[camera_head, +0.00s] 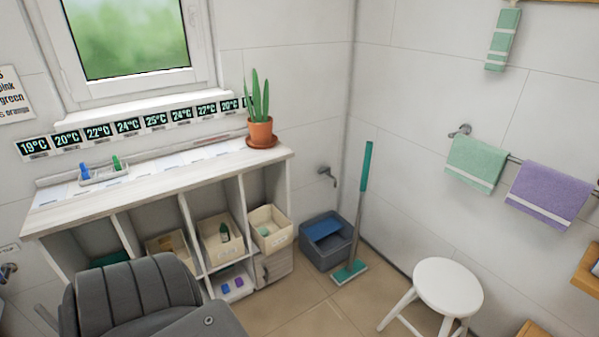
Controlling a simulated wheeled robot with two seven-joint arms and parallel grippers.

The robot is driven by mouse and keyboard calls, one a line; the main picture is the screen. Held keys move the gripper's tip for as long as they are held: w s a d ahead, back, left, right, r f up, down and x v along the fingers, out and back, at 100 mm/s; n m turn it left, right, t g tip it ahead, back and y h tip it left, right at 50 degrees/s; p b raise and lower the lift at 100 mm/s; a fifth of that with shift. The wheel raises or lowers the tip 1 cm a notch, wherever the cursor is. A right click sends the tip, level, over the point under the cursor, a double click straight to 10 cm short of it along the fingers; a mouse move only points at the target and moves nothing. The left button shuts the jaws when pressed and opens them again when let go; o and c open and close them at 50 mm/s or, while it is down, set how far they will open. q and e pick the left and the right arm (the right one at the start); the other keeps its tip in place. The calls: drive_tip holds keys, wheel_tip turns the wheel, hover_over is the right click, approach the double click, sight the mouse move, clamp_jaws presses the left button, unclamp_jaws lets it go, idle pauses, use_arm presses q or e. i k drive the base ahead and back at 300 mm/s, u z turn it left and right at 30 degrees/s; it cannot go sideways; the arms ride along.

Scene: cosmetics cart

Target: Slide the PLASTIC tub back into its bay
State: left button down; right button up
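Several cream tubs sit in the bays of a white shelf unit (60,215). The right tub (284,243) juts out of the front of its bay and has a label too small to read. The middle tub (212,256) holds a dark green item and also shows well forward. The left tub (158,242) is partly hidden by a dark grey padded seat. A low white tray (245,293) with blue and purple items lies below the middle tub. I cannot read which tub is marked PLASTIC. Neither of my grippers is in view.
The dark grey padded seat (125,295) blocks the front left of the shelf. A blue-grey bin (325,258), a green-handled mop (357,220) and a white stool (447,285) stand on the right. A potted plant (261,130) stands on the shelf top. Some tiled floor is clear.

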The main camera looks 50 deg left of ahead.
sight(280, 227)
drive_tip(key=u, duration=0.4)
drive_tip(key=i, duration=0.85)
drive_tip(key=u, duration=0.55)
